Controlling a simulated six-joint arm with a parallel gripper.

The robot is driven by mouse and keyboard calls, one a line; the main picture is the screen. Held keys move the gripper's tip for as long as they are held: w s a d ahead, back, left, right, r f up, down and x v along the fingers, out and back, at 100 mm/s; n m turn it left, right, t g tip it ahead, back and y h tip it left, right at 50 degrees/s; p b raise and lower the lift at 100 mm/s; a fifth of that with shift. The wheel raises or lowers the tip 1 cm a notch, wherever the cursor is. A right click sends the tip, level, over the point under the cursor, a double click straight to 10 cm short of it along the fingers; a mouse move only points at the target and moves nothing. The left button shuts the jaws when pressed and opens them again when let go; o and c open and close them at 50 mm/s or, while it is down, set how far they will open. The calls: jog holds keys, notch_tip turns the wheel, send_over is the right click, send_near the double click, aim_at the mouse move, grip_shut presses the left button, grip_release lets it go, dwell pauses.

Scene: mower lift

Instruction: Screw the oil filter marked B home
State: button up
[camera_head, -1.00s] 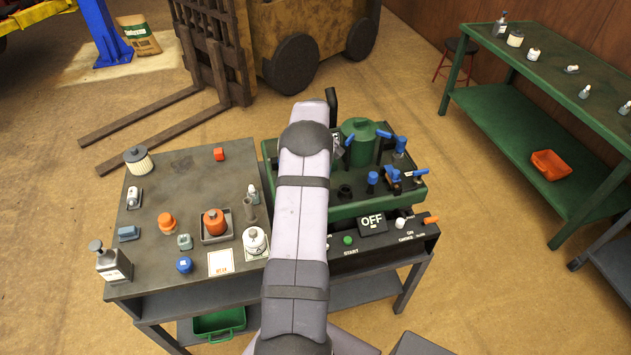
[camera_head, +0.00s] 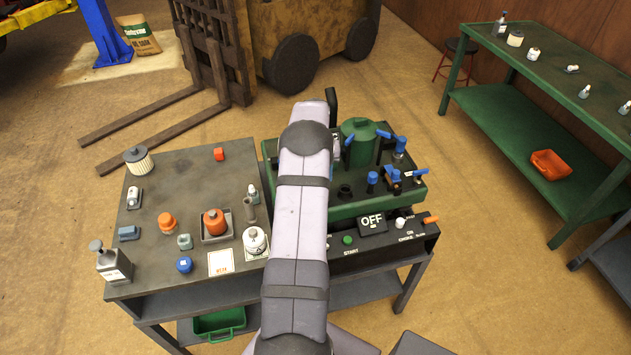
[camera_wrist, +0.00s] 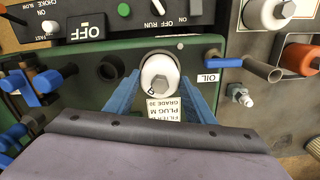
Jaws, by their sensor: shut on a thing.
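The white oil filter marked B (camera_wrist: 158,72) is in the middle of the wrist view, its letter near the lower edge and a grey hex end facing me. My gripper (camera_wrist: 161,88) is shut on it, with a blue finger on each side. The filter is at the green engine's side, above a label reading FILTER and PLUG M. Its threads and seat are hidden, so I cannot tell how far it is screwed in. In the head view my arm hides the filter and most of my gripper.
The green engine (camera_head: 352,205) has blue levers and a control panel reading OFF (camera_head: 372,222). Another white filter (camera_head: 255,240) and an orange filter (camera_head: 215,222) in a tray stand on the grey bench (camera_head: 190,180) to the left. An OIL label and a pipe (camera_wrist: 263,69) are close right.

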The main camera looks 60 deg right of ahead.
jog(key=shift+m, duration=0.5)
jog(key=m, duration=0.5)
jog(key=shift+m, duration=0.3)
jog(key=m, duration=0.4)
jog(key=shift+m, duration=0.4)
jog(key=shift+c, duration=1)
jog(key=o, duration=1.5)
jog(key=shift+c, duration=0.2)
